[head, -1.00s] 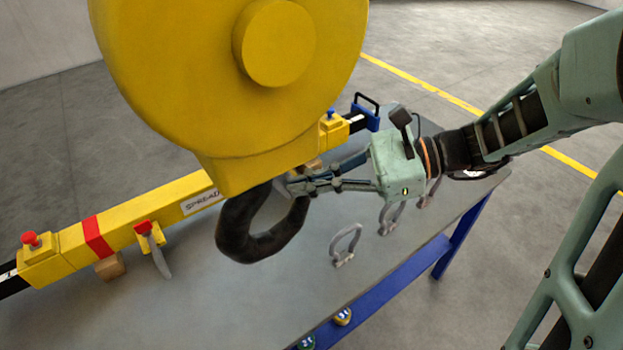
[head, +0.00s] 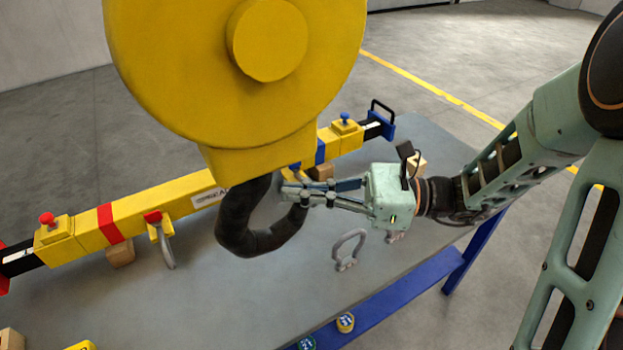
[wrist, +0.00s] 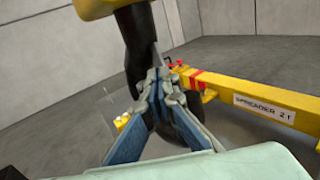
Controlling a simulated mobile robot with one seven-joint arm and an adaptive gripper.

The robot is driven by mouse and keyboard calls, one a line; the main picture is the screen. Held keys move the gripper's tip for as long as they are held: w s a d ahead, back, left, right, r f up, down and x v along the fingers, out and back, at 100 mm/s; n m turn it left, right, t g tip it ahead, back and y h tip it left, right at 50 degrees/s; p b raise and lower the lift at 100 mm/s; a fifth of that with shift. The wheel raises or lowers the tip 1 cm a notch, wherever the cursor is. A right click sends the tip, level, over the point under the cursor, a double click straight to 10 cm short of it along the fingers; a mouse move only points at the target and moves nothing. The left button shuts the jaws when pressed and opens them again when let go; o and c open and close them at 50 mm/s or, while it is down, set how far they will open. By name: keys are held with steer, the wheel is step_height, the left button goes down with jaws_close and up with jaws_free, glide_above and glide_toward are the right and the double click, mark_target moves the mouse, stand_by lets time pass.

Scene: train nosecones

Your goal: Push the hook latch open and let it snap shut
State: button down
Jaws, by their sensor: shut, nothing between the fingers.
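A large black hook (head: 256,243) hangs below a yellow hook block (head: 230,85) in the head view. The hook also shows in the wrist view (wrist: 138,42), ahead of my fingers. My gripper (head: 290,193) is shut and empty, with its fingertips at the hook's opening. The fingertips overlap the hook in the head view, and I cannot tell whether they touch it. The latch itself is hard to make out; a small grey part by the fingertips may belong to it, and my fingers hide much of that spot.
A yellow spreader beam (head: 80,233) with red and blue bands lies behind the hook. It rests on wooden blocks (head: 120,254) above a grey table (head: 190,300) with a blue frame. A grey shackle (head: 349,249) stands right of the hook. The table's front middle is clear.

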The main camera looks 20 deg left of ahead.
steer(key=shift+s+a+f+p, duration=0.3)
steer(key=shift+s+a+p, duration=0.1)
steer(key=shift+s+a, duration=0.05)
steer(key=shift+s+f, duration=0.1)
steer(key=f+b+v, duration=0.1)
steer(key=f+v, duration=0.1)
steer(key=v, duration=1.1)
steer(key=shift+d, duration=0.35)
steer(key=shift+f, duration=0.15)
